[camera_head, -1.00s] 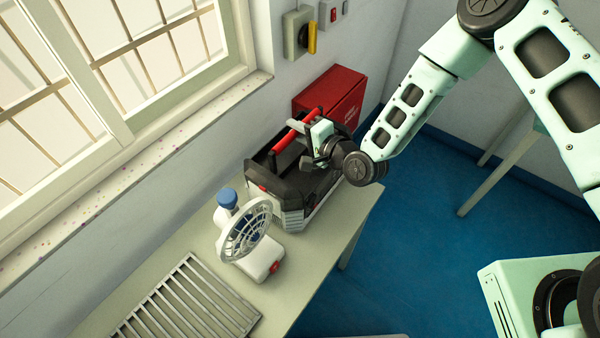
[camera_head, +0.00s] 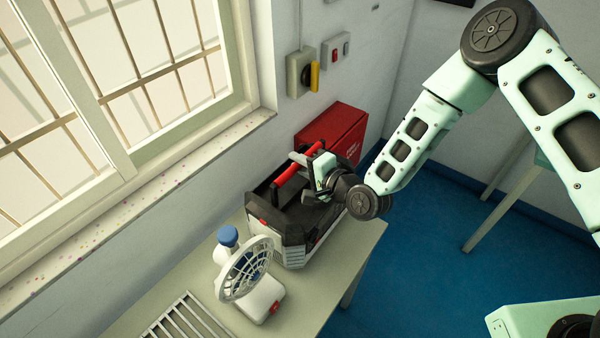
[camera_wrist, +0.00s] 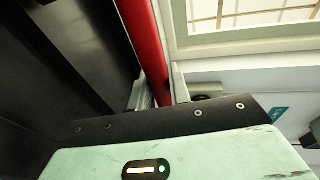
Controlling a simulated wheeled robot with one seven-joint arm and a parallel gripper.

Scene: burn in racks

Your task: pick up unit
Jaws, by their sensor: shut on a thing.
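The unit, a black and grey case (camera_head: 292,248) with a red bar handle, stands on the pale bench beside the wall in the head view. My gripper (camera_head: 312,158) is at the handle, shut on it from the right. In the wrist view, the red handle (camera_wrist: 148,40) runs down between the two fingertips (camera_wrist: 160,92). The case's dark inside (camera_wrist: 70,50) shows to the left there. My gripper and wrist hide part of the case top. I see no clear gap between the case and the bench.
A white fan (camera_head: 245,270) and a blue-capped bottle (camera_head: 227,238) stand just in front of the case. A metal grate (camera_head: 185,318) lies nearer on the bench (camera_head: 330,262). A red box (camera_head: 332,133) is behind, close to the case.

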